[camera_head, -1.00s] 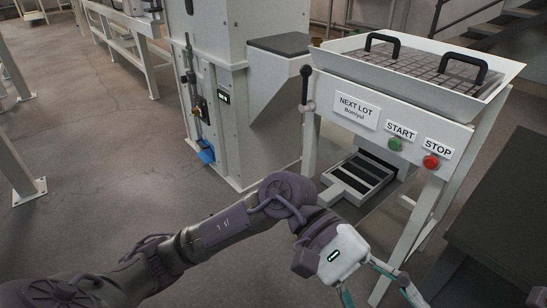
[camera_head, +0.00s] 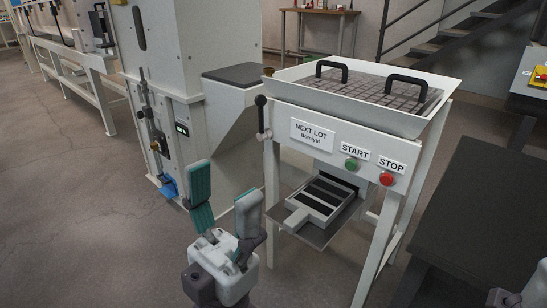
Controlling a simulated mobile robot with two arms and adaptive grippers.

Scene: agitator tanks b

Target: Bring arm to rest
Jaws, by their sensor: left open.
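My left gripper (camera_head: 222,207) is at the lower middle of the head view, pointing up. Its two teal-padded fingers are spread apart with nothing between them. It stands in front of the white cabinet and to the left of the machine (camera_head: 330,135) with the NEXT LOT sign, apart from both as far as I can tell. Most of the left arm is below the frame. My right gripper does not show clearly.
The machine carries a green START button (camera_head: 351,164), a red STOP button (camera_head: 387,179) and a black-knobbed lever (camera_head: 261,118). A slotted tray (camera_head: 318,199) sits low in it. A dark table (camera_head: 478,220) stands at right. The floor at left is clear.

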